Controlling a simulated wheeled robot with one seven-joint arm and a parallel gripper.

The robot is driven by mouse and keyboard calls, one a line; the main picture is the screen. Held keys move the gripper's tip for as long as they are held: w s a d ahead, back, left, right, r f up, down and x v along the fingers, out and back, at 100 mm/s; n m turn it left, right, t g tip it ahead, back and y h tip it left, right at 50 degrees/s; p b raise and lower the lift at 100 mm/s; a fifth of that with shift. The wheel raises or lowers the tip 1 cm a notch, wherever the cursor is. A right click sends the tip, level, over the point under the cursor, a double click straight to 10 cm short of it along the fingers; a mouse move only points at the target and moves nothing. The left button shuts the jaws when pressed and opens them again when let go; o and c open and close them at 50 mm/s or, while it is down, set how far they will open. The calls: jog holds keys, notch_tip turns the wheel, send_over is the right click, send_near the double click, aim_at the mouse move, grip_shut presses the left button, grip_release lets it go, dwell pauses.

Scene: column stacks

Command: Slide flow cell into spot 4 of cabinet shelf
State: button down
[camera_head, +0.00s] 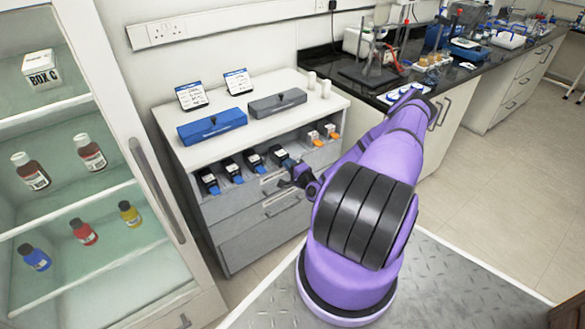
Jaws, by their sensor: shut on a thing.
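The cabinet shelf (222,205) is an open bay in a grey and white cabinet. A row of black cartridges with blue fronts stands in it: one at the far left (209,180), one beside it (232,170), then one further right (253,161). A dark flow cell (281,158) is right of these, at the fourth place from the left, at the shelf's front. My gripper (287,173) reaches in from the right and is shut on this flow cell. The jaws are small and dark here, so the exact contact and how deep the flow cell sits cannot be told.
Two orange-fronted items (314,138) stand further right in the bay. A blue case (212,125), a grey case (277,102), two label cards and two white cylinders are on the cabinet top. A glass-fronted fridge (75,165) with bottles is at left. Drawers (262,230) lie below.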

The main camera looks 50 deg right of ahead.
jog(key=shift+x, duration=1.9)
jog(key=shift+f, duration=0.35)
jog(key=c, duration=1.2)
grip_release()
jog(key=shift+o, duration=0.2)
jog(key=shift+s, duration=0.2)
jog(key=v, duration=1)
jog(key=shift+s+a, duration=0.15)
jog(key=shift+s, duration=0.1)
